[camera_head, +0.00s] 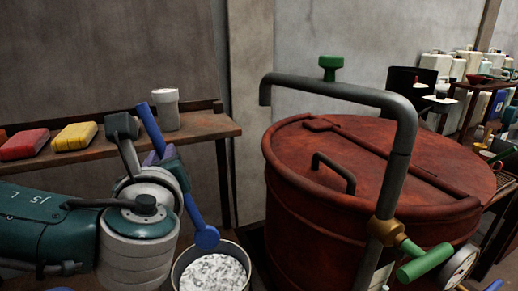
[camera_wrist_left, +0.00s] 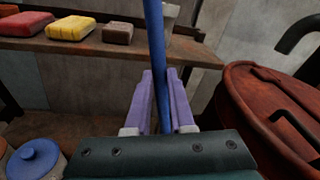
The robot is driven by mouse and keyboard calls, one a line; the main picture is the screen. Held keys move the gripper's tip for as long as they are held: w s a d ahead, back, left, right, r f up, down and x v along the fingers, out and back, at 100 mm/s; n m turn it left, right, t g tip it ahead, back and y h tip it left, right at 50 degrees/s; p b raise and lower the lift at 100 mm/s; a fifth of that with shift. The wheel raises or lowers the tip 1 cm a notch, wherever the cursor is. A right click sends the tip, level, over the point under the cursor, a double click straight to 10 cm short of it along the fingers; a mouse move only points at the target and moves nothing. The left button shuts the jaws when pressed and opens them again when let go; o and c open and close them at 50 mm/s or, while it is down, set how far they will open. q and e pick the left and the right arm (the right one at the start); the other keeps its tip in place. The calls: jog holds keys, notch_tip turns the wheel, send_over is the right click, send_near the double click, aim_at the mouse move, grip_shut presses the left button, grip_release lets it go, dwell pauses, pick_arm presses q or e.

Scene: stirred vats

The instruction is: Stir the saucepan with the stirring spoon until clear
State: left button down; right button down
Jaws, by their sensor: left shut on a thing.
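The stirring spoon (camera_head: 191,208) is blue and slants down to the right in the head view, ending in a round blue bowl. My left gripper (camera_head: 160,157) is shut on its handle, with purple fingers on either side. In the left wrist view the handle (camera_wrist_left: 157,45) rises between the fingers of my left gripper (camera_wrist_left: 163,98). The saucepan (camera_head: 178,272) is at the bottom of the head view, cut off by the edge. It holds a mottled white and grey content. The spoon's bowl shows at the pan's far rim, apparently above the content. My right gripper is not in view.
A large rusty red vat (camera_head: 300,215) with a grey bent pipe (camera_head: 398,150) and green valve handle (camera_head: 425,262) stands right of the pan. A wooden shelf (camera_head: 215,126) behind my arm bears red and yellow packs and a pale jar. A blue-lidded pot (camera_wrist_left: 35,160) is at lower left.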

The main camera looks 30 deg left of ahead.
pick_arm(q)
notch_tip(320, 180, down, 13)
jog(key=b, duration=1.1)
dwell(0.3)
jog(key=shift+d+r, duration=0.1)
